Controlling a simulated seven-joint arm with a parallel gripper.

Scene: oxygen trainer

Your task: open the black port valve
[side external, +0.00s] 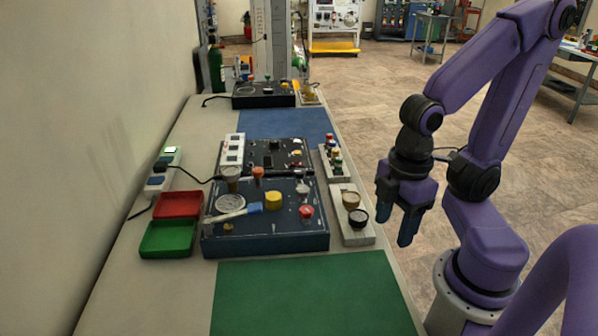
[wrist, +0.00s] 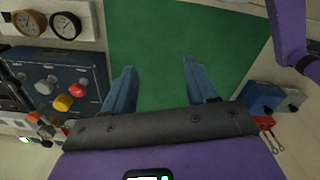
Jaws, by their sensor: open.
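A dark blue panel (side external: 265,242) lies on the bench, and part of it shows at the left of the wrist view (wrist: 30,68). It carries a red knob (side external: 306,212), a yellow knob (side external: 273,200), a pale grey knob (side external: 302,189) and a round gauge (side external: 230,202). A small dark knob (side external: 227,227) is near its front left; I cannot tell whether this is the black port valve. My gripper (side external: 396,219) is open and empty, pointing down to the right of the panel. In the wrist view its fingers (wrist: 159,66) are spread over the green mat.
A pale block (side external: 350,233) with brown-rimmed and black-rimmed gauges stands between panel and gripper. A green mat (side external: 310,300) lies clear in front. Red (side external: 178,204) and green (side external: 168,238) trays are left of the panel. A second dark panel (side external: 262,99) is farther back.

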